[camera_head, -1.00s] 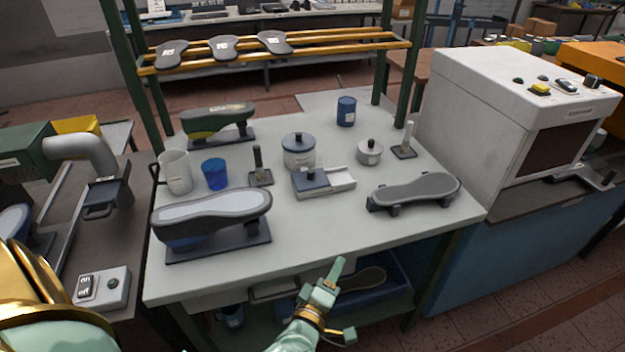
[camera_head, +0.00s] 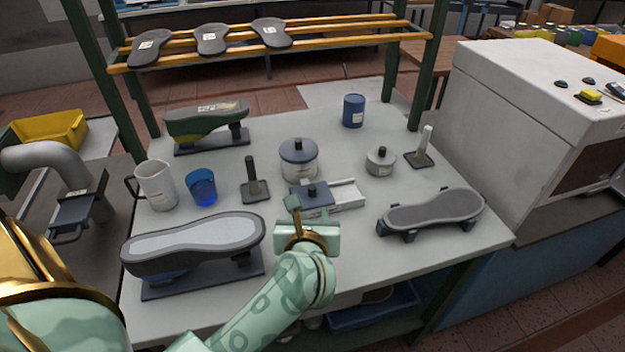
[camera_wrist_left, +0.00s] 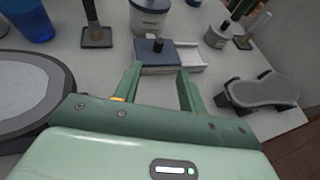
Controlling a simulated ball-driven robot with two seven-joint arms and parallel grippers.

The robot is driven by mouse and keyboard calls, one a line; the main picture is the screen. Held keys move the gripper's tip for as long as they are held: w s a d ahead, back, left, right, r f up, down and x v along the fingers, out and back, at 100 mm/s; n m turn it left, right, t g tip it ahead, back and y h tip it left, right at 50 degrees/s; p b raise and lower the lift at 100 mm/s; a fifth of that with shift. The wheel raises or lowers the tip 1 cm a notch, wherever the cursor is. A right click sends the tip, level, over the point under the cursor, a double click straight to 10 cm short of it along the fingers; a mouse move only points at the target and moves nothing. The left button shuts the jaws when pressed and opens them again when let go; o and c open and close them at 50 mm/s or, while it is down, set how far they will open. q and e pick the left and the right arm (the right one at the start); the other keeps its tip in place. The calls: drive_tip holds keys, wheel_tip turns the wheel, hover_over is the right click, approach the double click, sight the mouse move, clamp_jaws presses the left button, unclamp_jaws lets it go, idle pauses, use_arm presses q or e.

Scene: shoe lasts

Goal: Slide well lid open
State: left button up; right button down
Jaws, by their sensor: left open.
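The well (camera_head: 347,196) is a low white box on the table, with a blue-grey sliding lid (camera_head: 312,197) over its left part and a dark knob (camera_head: 312,188) on the lid. The right part of the well shows uncovered. In the left wrist view the lid (camera_wrist_left: 153,60) and knob (camera_wrist_left: 158,46) are ahead, just beyond the fingertips. My left gripper (camera_head: 292,206) is in front of the lid; in its wrist view its two fingers (camera_wrist_left: 159,78) are apart with nothing between them. My right gripper is in neither current view.
A shoe last on a stand (camera_head: 195,245) is left of my left gripper, and a grey sole form (camera_head: 432,210) is at right. A lidded pot (camera_head: 299,163), small pot (camera_head: 380,162), brush (camera_head: 252,175) and blue cup (camera_head: 201,190) stand around the well.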

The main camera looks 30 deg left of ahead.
sight(312, 188)
use_arm(q)
drive_tip(key=b+x, duration=0.3)
drive_tip(key=x, duration=1.1)
drive_tip(key=shift+a, duration=0.1)
drive_tip(key=shift+w+a+f+b, duration=0.15)
drive_tip(key=shift+w+a+b, duration=0.15)
drive_tip(key=shift+w, duration=0.25)
use_arm(e)
drive_tip(key=f, duration=0.1)
drive_tip(key=s+f, duration=0.1)
drive_tip(key=f, duration=0.1)
drive_tip(key=shift+s+d+f, duration=0.3)
drive_tip(key=shift+s+f, duration=0.05)
drive_tip(key=shift+s, duration=0.05)
use_arm(q)
clamp_jaws()
drive_tip(key=shift+d, duration=0.1)
use_arm(e)
drive_tip(key=shift+a, duration=0.1)
